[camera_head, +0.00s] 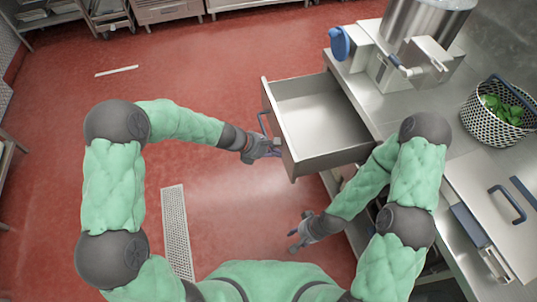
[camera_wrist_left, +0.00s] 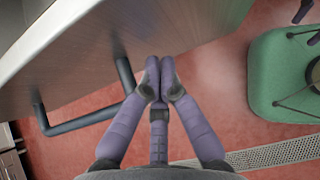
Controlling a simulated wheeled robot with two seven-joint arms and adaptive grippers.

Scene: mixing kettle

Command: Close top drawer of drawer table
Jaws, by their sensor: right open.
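The top drawer (camera_head: 318,112) is pulled out of the steel drawer table (camera_head: 366,93), and its empty inside shows from above. Its front has a dark bar handle (camera_wrist_left: 85,118), seen whole in the left wrist view. My left gripper (camera_head: 274,147) is at the outside of the drawer front, beside one end of the handle. In the left wrist view its fingertips (camera_wrist_left: 158,80) are together with nothing between them, close to the front panel (camera_wrist_left: 150,30). I cannot tell whether they touch it. My right gripper (camera_head: 296,240) is open and empty, low beside the table.
A mixing machine (camera_head: 400,60) and a basket of green leaves (camera_head: 497,115) stand on the table top. A lid with a blue handle (camera_head: 507,205) is nearer. The red floor left of the drawer is clear around a drain grate (camera_head: 176,230).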

